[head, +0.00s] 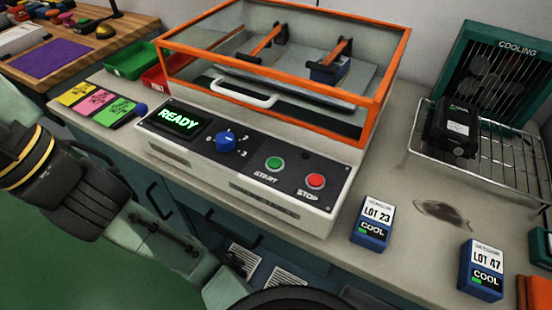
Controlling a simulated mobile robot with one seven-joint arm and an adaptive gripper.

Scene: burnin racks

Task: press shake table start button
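The shake table (340,190) stands on the counter with an orange-framed clear cover (378,105) on top. Its sloped dark front panel holds a screen (177,118) reading READY in green, a blue knob (226,141), a green button (275,163) labelled START and a red button (316,181) labelled STOP. The START button is unobstructed. Under the cover, a blue-and-black item (327,73) sits at one of the orange-topped clamps. My arm crosses the lower left in front of the counter. My gripper cannot be made out in this view.
Two blue boxes, LOT 23 (371,222) and LOT 47 (482,270), stand right of the machine. A wire rack (500,172) holds a black unit (452,127) before the COOLING box (515,50). Green (130,62) and red (154,80) bins stand left of the cover.

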